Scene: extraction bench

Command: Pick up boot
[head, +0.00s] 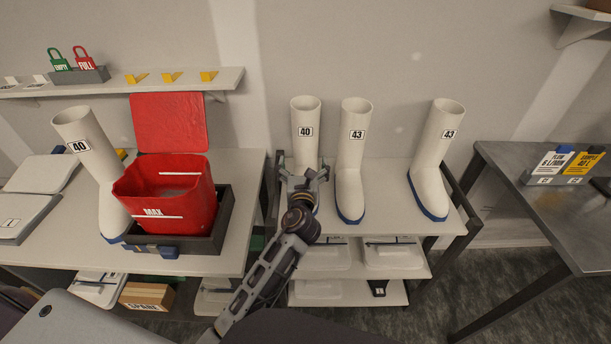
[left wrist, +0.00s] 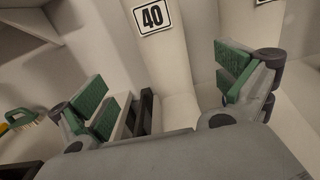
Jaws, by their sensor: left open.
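Three white boots with blue soles stand upright on the middle rack's top shelf: one marked 40 (head: 305,132) at the left, one marked 43 (head: 352,165) in the middle, one marked 43 (head: 432,160) at the right. My right gripper is not in view.
An open red bin (head: 170,200) sits in a dark tray (head: 215,235) on the left bench. The rack (head: 390,225) has dark side rails and lower shelves with flat white items. A metal table (head: 520,185) stands at the right. The floor between rack and table is clear.

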